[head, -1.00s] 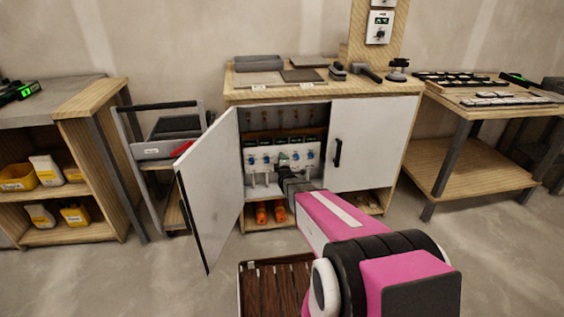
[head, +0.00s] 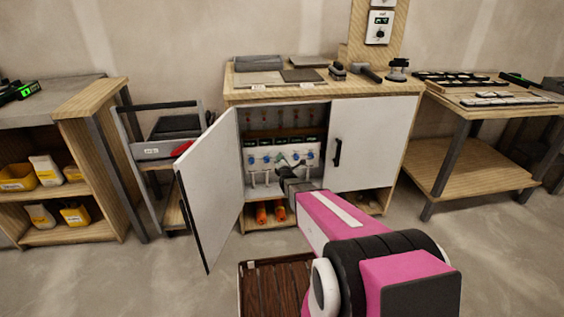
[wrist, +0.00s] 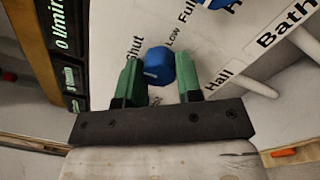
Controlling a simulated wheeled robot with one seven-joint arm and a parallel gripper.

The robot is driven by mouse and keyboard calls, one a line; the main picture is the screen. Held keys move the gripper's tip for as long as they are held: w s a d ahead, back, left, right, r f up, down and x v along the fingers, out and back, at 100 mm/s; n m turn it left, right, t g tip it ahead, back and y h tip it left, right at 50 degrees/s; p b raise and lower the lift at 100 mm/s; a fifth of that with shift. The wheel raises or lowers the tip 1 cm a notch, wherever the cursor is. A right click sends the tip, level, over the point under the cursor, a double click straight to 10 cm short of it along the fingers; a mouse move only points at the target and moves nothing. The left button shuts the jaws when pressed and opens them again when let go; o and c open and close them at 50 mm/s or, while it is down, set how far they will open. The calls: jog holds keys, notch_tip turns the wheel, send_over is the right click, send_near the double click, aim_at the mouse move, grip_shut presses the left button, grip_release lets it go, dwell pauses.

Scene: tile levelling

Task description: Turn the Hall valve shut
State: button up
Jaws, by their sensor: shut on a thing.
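The Hall valve is a blue knob (wrist: 158,66) on a white panel, with the label "Hall" (wrist: 218,80) to its lower right in the wrist view. The marks "Shut", "Low" and "Full" are printed around it. My gripper (wrist: 160,78) has its two green fingers on either side of the knob and is shut on it. The lower side of the knob is partly hidden by the fingers. In the head view my gripper (head: 289,172) reaches into the open cabinet at the row of knobs, and hides part of the panel.
A neighbouring knob (wrist: 215,3) with the label "Bath" sits close by. A dark display (wrist: 62,40) reads 0 l/min. The cabinet's left door (head: 208,195) stands open beside my arm; the right door (head: 370,145) is closed. Pipe stubs (wrist: 258,88) stick out below the knobs.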

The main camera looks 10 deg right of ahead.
dwell(0.4)
jog(key=o, duration=0.9)
jog(key=shift+o, duration=0.2)
jog(key=shift+s, duration=0.1)
jog(key=s, duration=1)
jog(key=shift+s+f, duration=0.3)
